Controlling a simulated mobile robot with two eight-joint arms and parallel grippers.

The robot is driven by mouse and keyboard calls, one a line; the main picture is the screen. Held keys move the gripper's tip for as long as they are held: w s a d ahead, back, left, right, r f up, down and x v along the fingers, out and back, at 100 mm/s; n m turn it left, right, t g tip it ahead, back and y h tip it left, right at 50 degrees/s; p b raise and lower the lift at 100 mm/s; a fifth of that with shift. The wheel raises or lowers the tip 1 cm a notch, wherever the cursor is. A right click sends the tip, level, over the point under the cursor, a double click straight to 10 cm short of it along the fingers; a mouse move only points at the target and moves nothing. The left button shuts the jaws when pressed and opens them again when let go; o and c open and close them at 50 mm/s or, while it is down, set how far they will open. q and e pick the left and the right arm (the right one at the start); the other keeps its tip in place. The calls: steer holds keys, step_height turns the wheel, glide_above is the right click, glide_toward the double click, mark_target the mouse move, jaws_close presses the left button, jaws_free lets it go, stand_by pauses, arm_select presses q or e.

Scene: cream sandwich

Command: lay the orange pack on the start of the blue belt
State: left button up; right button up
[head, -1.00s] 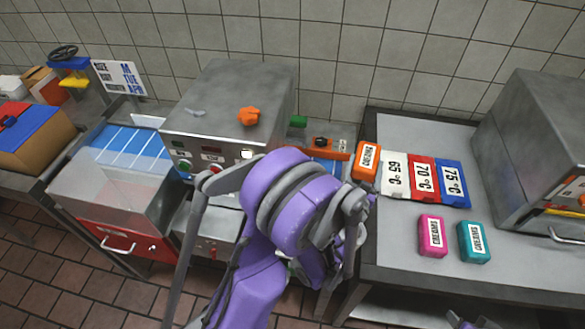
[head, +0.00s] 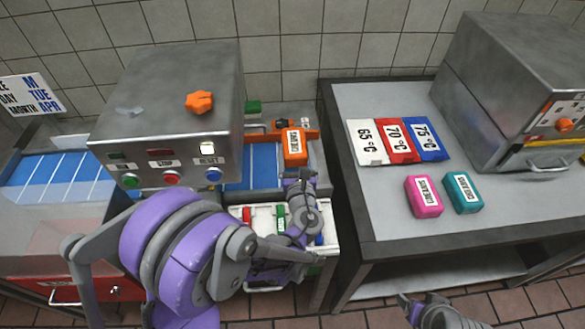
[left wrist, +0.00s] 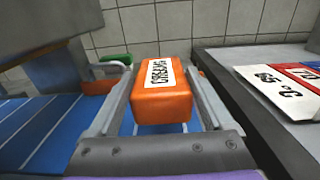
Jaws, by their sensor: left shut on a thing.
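The orange pack (head: 294,147), with a white label, is gripped by my left gripper (head: 299,172). In the left wrist view the orange pack (left wrist: 161,103) sits between the two fingers. The blue belt (head: 262,163) shows right of the grey machine, with the pack over or beside its right end. Blue belt surface also shows below the pack in the left wrist view; whether they touch I cannot tell. My right gripper (head: 428,312) shows partly at the bottom edge, away from everything; its jaws are unclear.
The machine (head: 180,100), with buttons and an orange knob, stands left of the pack. A tray of coloured items (head: 262,218) lies in front of the belt. The right table (head: 370,215) holds temperature cards (head: 398,141), a pink pack (head: 424,197) and a teal pack (head: 462,193).

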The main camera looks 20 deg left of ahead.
arm_select(q)
steer(key=shift+s+f, duration=0.2)
steer(key=shift+f, duration=0.35)
steer(key=shift+f+b, duration=0.4)
steer(key=shift+b, duration=0.05)
step_height(320, 180, down, 3)
steer(key=shift+w+r+b, duration=0.15)
steer(key=shift+b, duration=0.7)
steer(key=shift+r, duration=0.15)
steer(key=o, duration=1)
steer(key=shift+f, duration=0.25)
steer(key=shift+o, duration=0.9)
steer(key=shift+r, duration=0.1)
